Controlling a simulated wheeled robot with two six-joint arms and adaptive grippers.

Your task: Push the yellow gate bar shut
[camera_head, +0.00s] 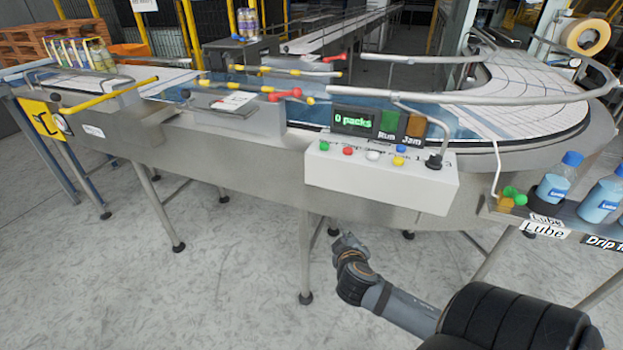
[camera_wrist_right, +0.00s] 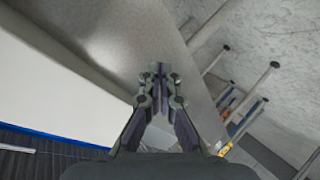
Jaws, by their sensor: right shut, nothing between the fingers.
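A yellow bar (camera_head: 108,94), which looks like the gate bar, angles over the near side of the conveyor at the left in the head view. Its right end stands raised, and its left end is by a dark post. I cannot tell how far open it is. My right gripper (camera_head: 345,242) is low in front of the conveyor, below the control box, well right of the bar and not touching it. In the right wrist view the fingers (camera_wrist_right: 156,75) are closed together and empty, close to the steel conveyor side. My left gripper is out of view.
A white control box (camera_head: 380,180) with coloured buttons juts out above my right gripper. Shorter yellow rods with red knobs (camera_head: 285,95) cross the conveyor. Conveyor legs (camera_head: 307,260) stand nearby. Blue bottles (camera_head: 558,178) sit at the right. The floor at front left is clear.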

